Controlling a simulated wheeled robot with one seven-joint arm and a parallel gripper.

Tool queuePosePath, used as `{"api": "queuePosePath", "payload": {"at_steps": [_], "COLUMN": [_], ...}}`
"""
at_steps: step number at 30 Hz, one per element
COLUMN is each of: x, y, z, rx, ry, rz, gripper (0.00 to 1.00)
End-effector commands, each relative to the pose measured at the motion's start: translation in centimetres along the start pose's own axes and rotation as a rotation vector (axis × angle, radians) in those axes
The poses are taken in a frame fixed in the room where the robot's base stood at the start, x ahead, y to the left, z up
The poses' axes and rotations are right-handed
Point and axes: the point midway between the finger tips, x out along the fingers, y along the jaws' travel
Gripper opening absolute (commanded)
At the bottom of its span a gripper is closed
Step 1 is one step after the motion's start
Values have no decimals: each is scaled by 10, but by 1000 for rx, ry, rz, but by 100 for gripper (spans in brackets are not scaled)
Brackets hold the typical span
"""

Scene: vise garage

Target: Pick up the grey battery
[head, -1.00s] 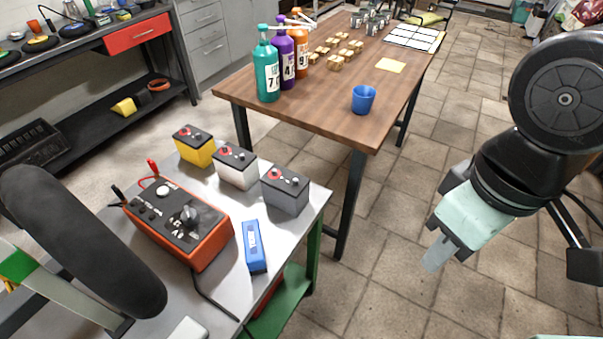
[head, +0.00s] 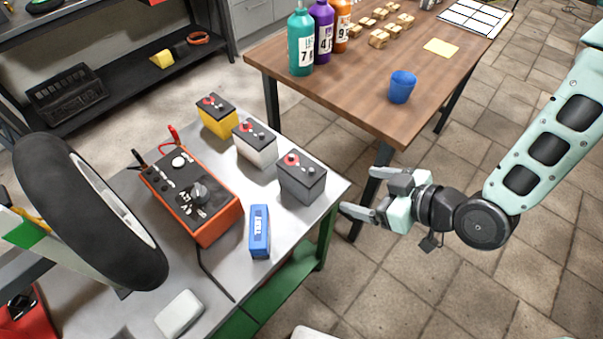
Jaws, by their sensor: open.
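The grey battery (head: 301,183) stands upright on the metal workbench (head: 221,266), near its right edge. It has a dark top with red and dark terminals. My gripper (head: 357,194) is to the right of the battery, just off the bench edge, with its fingers pointing left towards it. The jaws are open and empty, with a gap between the fingertips and the battery. The battery is not hidden by the gripper.
A white battery (head: 258,148) and a yellow battery (head: 217,119) stand behind the grey one. An orange charger (head: 192,204) and a blue box (head: 259,232) are close to its left and front. A wooden table (head: 350,80) with bottles and a blue cup (head: 401,87) stands behind.

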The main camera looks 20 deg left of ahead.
Motion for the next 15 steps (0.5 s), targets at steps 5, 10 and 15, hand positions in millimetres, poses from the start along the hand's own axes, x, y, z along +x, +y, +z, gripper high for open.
{"api": "queuePosePath", "payload": {"at_steps": [5,10,15], "x": [4,8,15], "y": [-4,-3,0], "z": [0,0,0], "rx": [16,16,18], "ry": [128,166,169], "rz": [16,25,25], "gripper": [85,85,85]}}
